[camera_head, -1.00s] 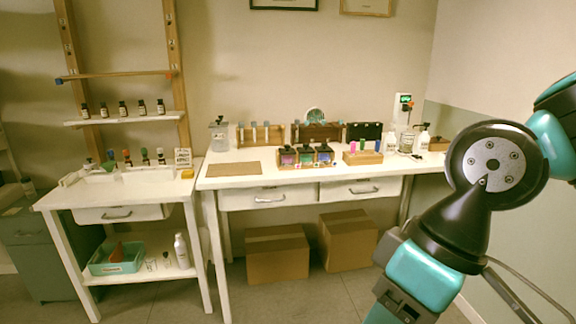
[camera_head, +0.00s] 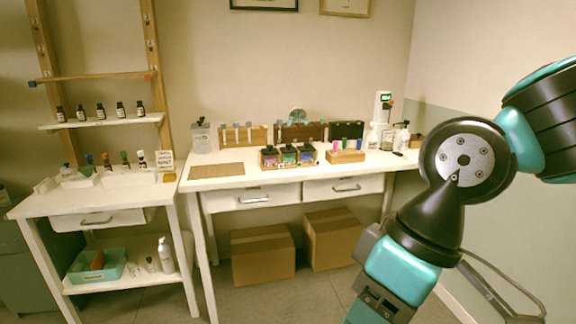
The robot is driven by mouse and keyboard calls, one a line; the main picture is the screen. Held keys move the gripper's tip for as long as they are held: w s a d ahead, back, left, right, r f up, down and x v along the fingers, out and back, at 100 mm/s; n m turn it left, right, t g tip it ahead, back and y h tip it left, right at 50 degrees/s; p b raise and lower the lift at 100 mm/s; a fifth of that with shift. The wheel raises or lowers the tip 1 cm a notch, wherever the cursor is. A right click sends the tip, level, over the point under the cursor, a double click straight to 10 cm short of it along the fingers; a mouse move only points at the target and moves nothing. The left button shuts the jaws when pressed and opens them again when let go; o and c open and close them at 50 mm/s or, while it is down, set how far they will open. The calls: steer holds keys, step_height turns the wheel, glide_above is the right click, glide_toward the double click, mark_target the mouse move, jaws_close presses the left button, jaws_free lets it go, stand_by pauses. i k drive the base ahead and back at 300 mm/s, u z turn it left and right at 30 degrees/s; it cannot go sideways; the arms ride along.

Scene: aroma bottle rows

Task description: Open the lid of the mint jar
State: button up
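Three small jars with dark lids stand in a wooden holder (camera_head: 263,166) on the white desk. The left jar is purple (camera_head: 269,158), the middle one green (camera_head: 289,157) and the right one blue (camera_head: 307,156). A larger clear glass jar (camera_head: 201,137) stands at the desk's back left. No label is readable, so I cannot tell which is the mint jar. Their lids appear to be on. My arm is at the right, well in front of the desk, and my gripper is out of view.
The white desk (camera_head: 350,178) has two drawers and a bare mat (camera_head: 217,170) at its left. A bottle rack (camera_head: 345,156) and white bottles (camera_head: 372,137) stand to the right. A side table (camera_head: 50,204) stands at the left. Cardboard boxes (camera_head: 262,257) lie under the desk.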

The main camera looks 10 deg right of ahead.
mark_target(289, 149)
steer(key=z, duration=0.25)
steer(key=i, duration=2.25)
steer(key=u, duration=0.25)
